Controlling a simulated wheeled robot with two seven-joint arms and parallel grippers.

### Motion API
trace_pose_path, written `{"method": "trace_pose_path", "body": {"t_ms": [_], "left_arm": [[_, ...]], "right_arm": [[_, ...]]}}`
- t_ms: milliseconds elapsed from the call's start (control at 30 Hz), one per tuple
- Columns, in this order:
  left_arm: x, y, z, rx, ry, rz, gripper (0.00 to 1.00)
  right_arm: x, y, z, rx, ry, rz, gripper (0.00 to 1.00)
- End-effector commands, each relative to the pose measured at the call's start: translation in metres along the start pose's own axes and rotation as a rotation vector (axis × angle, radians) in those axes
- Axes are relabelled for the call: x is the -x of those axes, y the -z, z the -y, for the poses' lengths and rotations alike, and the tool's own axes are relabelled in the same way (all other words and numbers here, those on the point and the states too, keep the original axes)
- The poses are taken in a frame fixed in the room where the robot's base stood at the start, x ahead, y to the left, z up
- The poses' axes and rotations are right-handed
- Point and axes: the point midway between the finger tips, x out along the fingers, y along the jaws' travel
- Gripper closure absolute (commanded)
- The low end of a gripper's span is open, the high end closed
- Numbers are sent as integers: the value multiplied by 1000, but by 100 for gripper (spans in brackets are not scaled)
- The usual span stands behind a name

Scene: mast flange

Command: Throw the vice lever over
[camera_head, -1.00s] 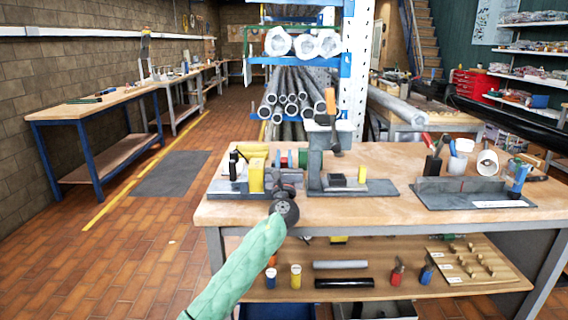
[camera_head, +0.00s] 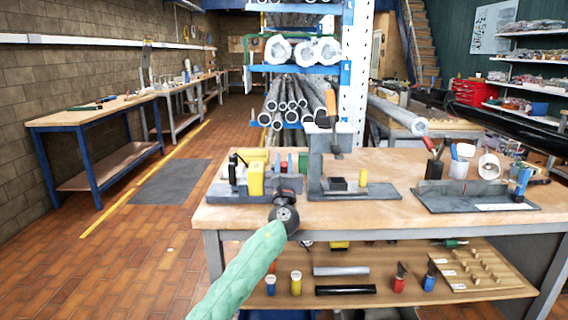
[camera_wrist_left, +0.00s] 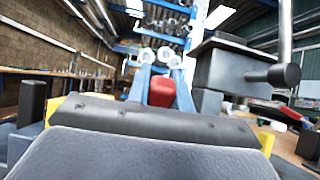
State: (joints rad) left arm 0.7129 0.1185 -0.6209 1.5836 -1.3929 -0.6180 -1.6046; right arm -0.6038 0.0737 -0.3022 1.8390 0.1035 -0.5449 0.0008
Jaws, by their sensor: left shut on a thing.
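The vice (camera_head: 256,180) stands at the left end of the workbench, a grey base with a yellow block and a black upright part on its left. My left gripper (camera_head: 283,197) is at the vice's front right, at the end of a green-sleeved arm, and is shut. What it grips is hidden by the hand in the head view; from its place at the vice, it appears to be the vice lever. In the left wrist view a dark bar (camera_wrist_left: 150,122) crosses close up, with yellow vice parts showing at both ends. My right gripper is out of view.
A grey press (camera_head: 318,165) with an orange-tipped lever stands just right of the vice. Further right is a grey plate (camera_head: 470,200) with cups and tools. The wooden workbench top (camera_head: 290,218) is clear along its front edge. A lower shelf holds bottles and bars.

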Motion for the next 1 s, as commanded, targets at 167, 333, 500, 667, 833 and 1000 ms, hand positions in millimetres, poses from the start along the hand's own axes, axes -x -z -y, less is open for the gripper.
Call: {"method": "trace_pose_path", "body": {"t_ms": [167,333,500,667,833,1000], "left_arm": [[1,1,0,0,0,-1,56],[0,0,0,0,0,-1,56],[3,1,0,0,0,-1,56],[22,2,0,0,0,-2,56],[48,2,0,1,0,-1,56],[69,1,0,1,1,-1,56]], "right_arm": [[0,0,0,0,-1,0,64],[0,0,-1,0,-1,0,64],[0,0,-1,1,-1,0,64],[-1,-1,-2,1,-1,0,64],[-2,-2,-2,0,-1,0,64],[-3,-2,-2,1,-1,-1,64]]}}
